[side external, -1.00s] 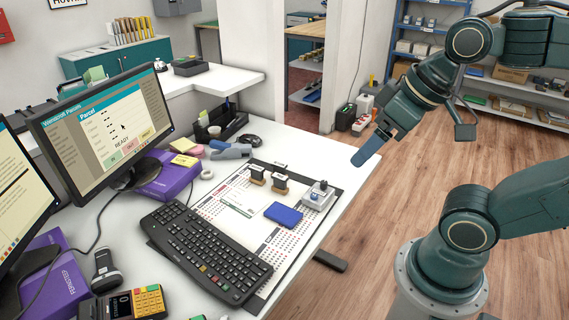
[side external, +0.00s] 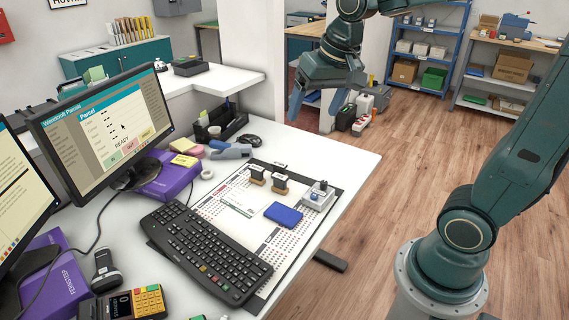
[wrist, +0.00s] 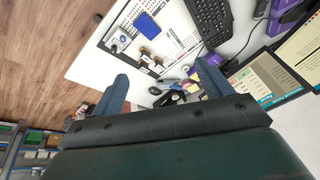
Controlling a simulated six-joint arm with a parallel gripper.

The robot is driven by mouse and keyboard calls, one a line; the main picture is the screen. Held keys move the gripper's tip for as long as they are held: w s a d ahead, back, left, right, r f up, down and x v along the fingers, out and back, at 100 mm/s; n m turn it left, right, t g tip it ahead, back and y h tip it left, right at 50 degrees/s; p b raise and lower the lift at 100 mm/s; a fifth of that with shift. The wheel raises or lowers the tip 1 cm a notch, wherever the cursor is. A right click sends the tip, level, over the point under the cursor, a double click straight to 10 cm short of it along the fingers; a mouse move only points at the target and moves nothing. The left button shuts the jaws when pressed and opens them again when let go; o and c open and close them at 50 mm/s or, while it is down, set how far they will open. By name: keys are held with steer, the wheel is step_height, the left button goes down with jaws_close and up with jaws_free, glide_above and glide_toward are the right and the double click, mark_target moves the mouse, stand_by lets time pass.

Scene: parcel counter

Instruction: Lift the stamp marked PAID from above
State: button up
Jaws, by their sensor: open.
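Two small stamps with dark tops and tan bodies stand upright on the desk mat: a left one (side external: 257,176) and a right one (side external: 280,185). In the wrist view stamps show as small dark and tan blocks (wrist: 145,54). Their markings are too small to read, so I cannot tell which says PAID. A grey device with a dark knob (side external: 318,196) stands to their right, and a blue pad (side external: 283,214) lies in front. My gripper (side external: 317,106) is open and empty, high above the counter's far edge, apart from the stamps; its spread fingers also show in the wrist view (wrist: 163,82).
Behind the mat are a tape dispenser (side external: 231,152) and a black organizer (side external: 221,125). The monitor (side external: 105,125) stands at left. The counter's right end (side external: 350,165) is clear.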

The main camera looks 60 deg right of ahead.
steer(key=w+d+f+m+g, duration=0.1)
steer(key=w+d+f+m, duration=0.3)
steer(key=w, duration=0.4)
steer(key=m+g, duration=0.3)
steer(key=m, duration=0.5)
glide_above(281, 176)
step_height(281, 176, down, 22)
steer(key=shift+r, duration=0.1)
step_height(281, 176, down, 8)
steer(key=shift+f, duration=0.25)
